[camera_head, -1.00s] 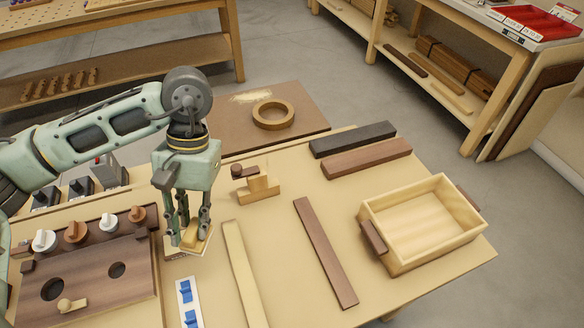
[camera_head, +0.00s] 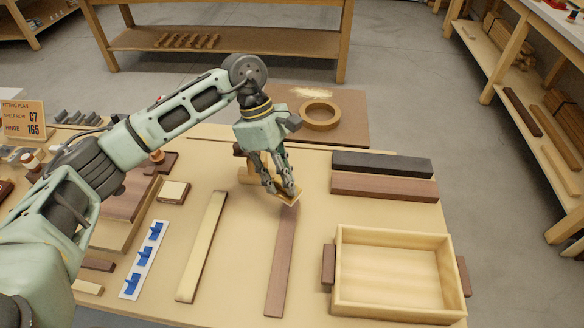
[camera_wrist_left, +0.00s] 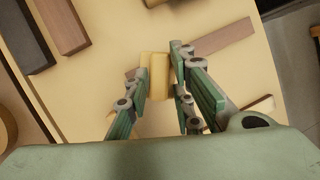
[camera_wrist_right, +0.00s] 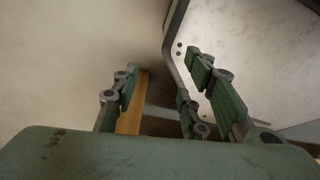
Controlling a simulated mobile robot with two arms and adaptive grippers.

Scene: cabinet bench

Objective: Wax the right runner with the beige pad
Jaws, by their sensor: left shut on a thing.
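My left gripper (camera_head: 282,190) is shut on the beige pad (camera_head: 289,199). The pad is at the far end of the right runner (camera_head: 281,262), a dark brown strip lying lengthwise on the bench. I cannot tell whether pad and runner touch. In the left wrist view the pad (camera_wrist_left: 156,72) sits between the fingers, with the brown runner (camera_wrist_left: 217,42) beside it. The left runner (camera_head: 202,246), a pale strip, lies to its left. A small cream-topped square (camera_head: 173,191) lies left of that. My right gripper (camera_wrist_right: 158,88) shows only in its wrist view, open and empty.
A pale wooden drawer (camera_head: 392,275) with brown handles stands at the right. Dark and brown blocks (camera_head: 382,164) lie at the back right. A wooden ring (camera_head: 320,116) rests behind my left gripper. A white strip with blue pieces (camera_head: 144,262) lies at the left.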

